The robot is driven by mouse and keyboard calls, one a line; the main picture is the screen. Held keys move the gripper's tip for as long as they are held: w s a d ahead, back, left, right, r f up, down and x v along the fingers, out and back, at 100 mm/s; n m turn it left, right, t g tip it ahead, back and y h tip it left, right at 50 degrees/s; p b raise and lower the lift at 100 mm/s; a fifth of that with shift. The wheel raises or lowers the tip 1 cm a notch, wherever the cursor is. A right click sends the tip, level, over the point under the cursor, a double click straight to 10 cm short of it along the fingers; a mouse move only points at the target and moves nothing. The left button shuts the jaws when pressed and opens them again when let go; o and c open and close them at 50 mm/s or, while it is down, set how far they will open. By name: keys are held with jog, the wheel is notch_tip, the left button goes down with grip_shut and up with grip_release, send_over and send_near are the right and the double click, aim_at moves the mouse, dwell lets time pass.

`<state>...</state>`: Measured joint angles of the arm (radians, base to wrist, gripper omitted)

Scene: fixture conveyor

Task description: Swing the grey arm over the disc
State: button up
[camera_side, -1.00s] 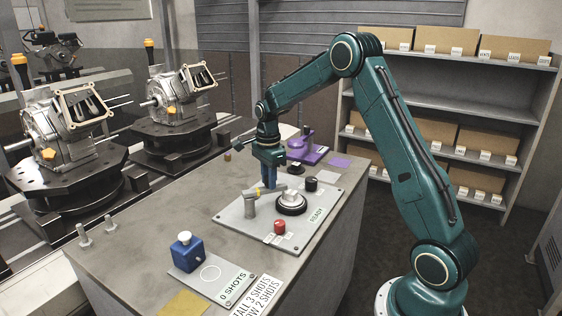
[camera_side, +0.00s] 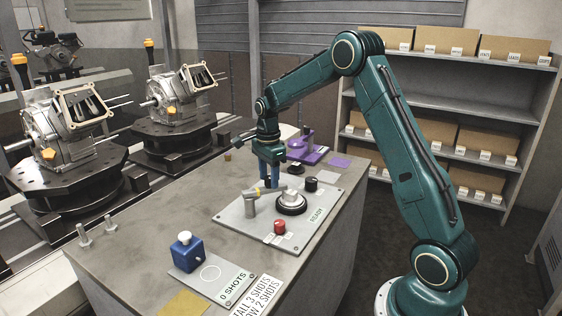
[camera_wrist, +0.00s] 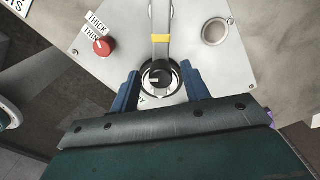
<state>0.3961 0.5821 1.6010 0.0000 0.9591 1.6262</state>
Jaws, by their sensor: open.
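The grey arm (camera_side: 268,190) stands on a post on the metal plate, with a yellow band near the post. It points right, and its free end shows just behind or above the rim of the disc (camera_side: 291,208); I cannot tell the exact overlap. In the wrist view the grey arm (camera_wrist: 161,20) runs down to a dark round part (camera_wrist: 157,78) between my fingers. My gripper (camera_side: 268,187) is over the grey arm, blue fingers apart and empty. The same gripper (camera_wrist: 161,74) shows in the wrist view. Whether a finger touches the arm is unclear.
The plate (camera_side: 234,217) also bears a red knob (camera_side: 280,227) and a black knob (camera_side: 311,184). A blue block (camera_side: 186,255) stands at the front and a purple fixture (camera_side: 303,150) behind.

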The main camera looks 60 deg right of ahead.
notch_tip(320, 180, up, 13)
dwell(0.6)
jog(key=s+a+r+n+t, duration=0.3)
jog(key=s+a+r+n, duration=0.4)
jog(key=s+a+n, duration=0.5)
jog(key=s+a+f+n+t, duration=0.1)
jog(key=s+a+f+n, duration=0.1)
jog(key=s+n, duration=0.3)
jog(key=s+a+f+n+t, duration=0.1)
jog(key=s+a+f+n, duration=0.2)
jog(key=s, duration=0.8)
jog(key=a+n, duration=0.2)
jog(key=n, duration=0.1)
jog(key=shift+t, duration=0.3)
jog(key=shift+a, duration=0.1)
dwell(0.5)
